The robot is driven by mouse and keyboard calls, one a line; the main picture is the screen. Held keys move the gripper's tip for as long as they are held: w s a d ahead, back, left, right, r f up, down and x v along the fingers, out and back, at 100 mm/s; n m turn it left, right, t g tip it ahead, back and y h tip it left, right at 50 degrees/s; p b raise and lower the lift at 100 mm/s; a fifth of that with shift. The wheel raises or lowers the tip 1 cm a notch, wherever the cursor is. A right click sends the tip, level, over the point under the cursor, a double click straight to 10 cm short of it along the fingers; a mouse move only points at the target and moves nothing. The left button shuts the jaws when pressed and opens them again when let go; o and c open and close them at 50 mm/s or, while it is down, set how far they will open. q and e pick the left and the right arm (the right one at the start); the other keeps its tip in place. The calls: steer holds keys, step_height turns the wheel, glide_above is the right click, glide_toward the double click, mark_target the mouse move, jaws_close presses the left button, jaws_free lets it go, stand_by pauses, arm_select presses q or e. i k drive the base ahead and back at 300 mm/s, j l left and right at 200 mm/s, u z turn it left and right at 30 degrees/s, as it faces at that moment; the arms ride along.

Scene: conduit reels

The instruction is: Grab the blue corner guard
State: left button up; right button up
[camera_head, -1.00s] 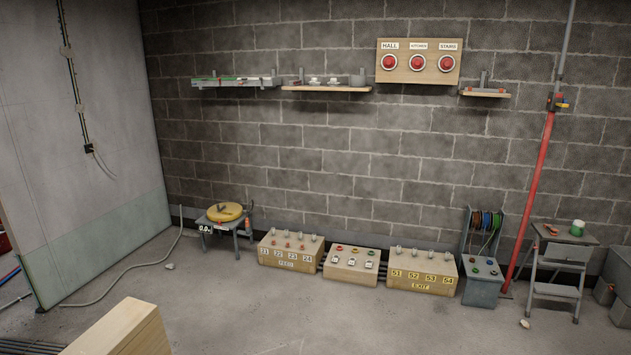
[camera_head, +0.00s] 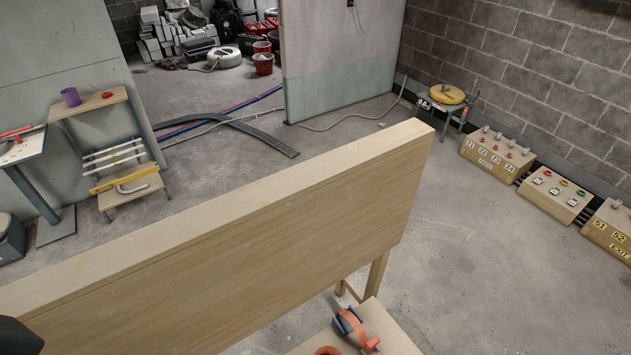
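Neither of my grippers shows clearly. A dark rounded shape cuts into the lower left corner, and I cannot tell what it is.
A tall wooden panel (camera_head: 250,240) crosses the view diagonally. Open concrete floor (camera_head: 455,270) lies to its right, with numbered wooden boxes (camera_head: 497,158) along the wall. A step stool (camera_head: 125,175) and a wooden shelf with a purple cup (camera_head: 70,97) stand at left.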

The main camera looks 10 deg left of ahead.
mark_target(342, 325)
steer(key=i+l+u, duration=0.2)
steer(key=l+u, duration=0.25)
steer(key=i+l+u, duration=0.15)
steer(key=l+u, duration=0.15)
steer(key=u, duration=0.2)
steer(key=l+u, duration=0.9)
steer(key=k+l+u, duration=0.1)
steer(key=l+u, duration=0.4)
steer(key=k+l+u, duration=0.15)
steer(key=l+u, duration=0.3)
steer(key=k+l+u, duration=0.25)
steer(key=u, duration=0.25)
steer(key=k+l+u, duration=0.25)
steer(key=u, duration=0.2)
steer(key=l, duration=0.1)
